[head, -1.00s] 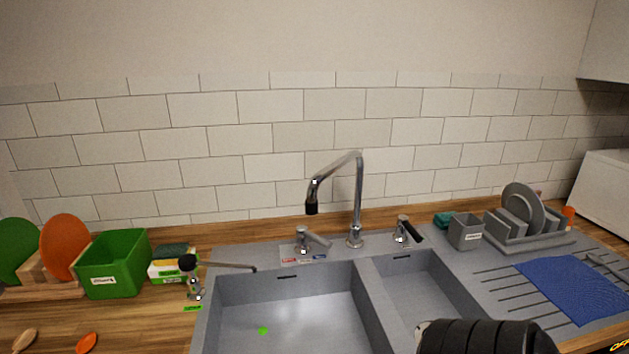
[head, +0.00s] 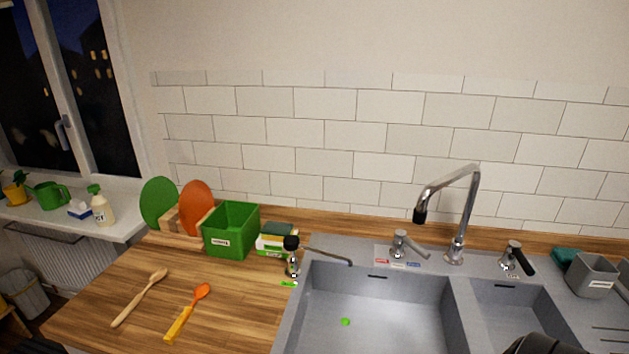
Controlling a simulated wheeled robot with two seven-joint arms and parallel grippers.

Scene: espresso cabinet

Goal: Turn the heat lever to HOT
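The heat lever (head: 404,243) is a small chrome lever on the sink's back ledge, left of the faucet (head: 456,225). Its handle points right and slightly forward, over the blue side of the label plate. The plate under it has a red mark (head: 382,261) on the left and a blue mark (head: 413,264) on the right; the lettering is too small to read. A second lever (head: 516,258) with a black handle stands right of the faucet. Neither gripper is in view. A black ribbed part, apparently of my arm, shows at the bottom right edge.
The grey double sink (head: 462,310) fills the front right. A green bin (head: 231,230), wooden spoon (head: 140,297) and orange spoon (head: 187,312) are on the left counter. A grey caddy (head: 592,275) is far right.

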